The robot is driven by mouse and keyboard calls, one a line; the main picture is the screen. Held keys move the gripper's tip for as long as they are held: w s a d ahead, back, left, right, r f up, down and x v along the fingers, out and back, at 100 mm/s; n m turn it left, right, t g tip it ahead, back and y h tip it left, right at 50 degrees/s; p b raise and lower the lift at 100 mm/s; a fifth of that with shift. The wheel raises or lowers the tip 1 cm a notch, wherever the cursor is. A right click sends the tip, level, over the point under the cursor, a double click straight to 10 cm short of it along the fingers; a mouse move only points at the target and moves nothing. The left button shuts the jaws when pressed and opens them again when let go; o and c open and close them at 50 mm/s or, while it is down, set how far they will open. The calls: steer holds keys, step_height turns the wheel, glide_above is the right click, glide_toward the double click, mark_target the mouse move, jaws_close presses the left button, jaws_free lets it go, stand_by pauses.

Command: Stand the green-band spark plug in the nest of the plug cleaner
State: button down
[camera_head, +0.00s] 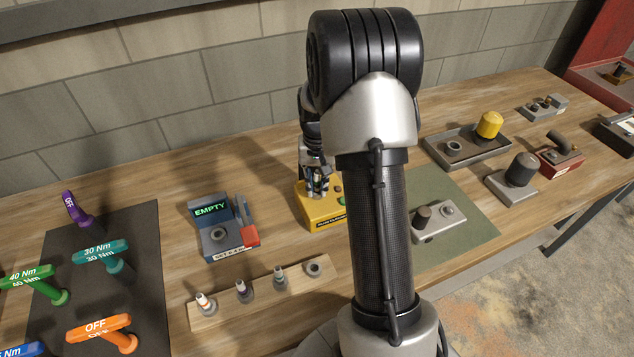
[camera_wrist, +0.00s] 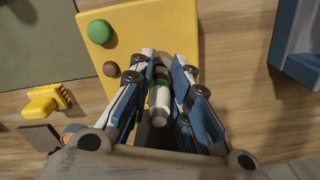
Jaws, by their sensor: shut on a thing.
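The spark plug (camera_wrist: 160,101) has a white insulator and a green band, and my gripper (camera_wrist: 162,92) is shut on it. The white end points toward the wrist camera and the far end toward the yellow plug cleaner (camera_wrist: 170,28). In the head view my gripper (camera_head: 318,186) is over the plug cleaner (camera_head: 325,218), partly hidden by my arm. The fingers and plug cover the nest, so I cannot tell whether the plug's lower end is inside it or just above. A green button and a brown knob show on the cleaner's top.
A wooden rack (camera_head: 262,302) in front holds three banded plugs and one empty-looking seat. A blue device (camera_head: 217,238) reading EMPTY stands left of the cleaner. A green mat (camera_head: 470,232) with a grey block lies to the right. A yellow brush-like object (camera_wrist: 58,97) lies beside the cleaner.

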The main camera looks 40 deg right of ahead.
steer(key=c, duration=1.4)
jaws_free()
steer(key=shift+c, duration=0.2)
step_height(320, 180, up, 12)
steer(key=shift+r, duration=0.1)
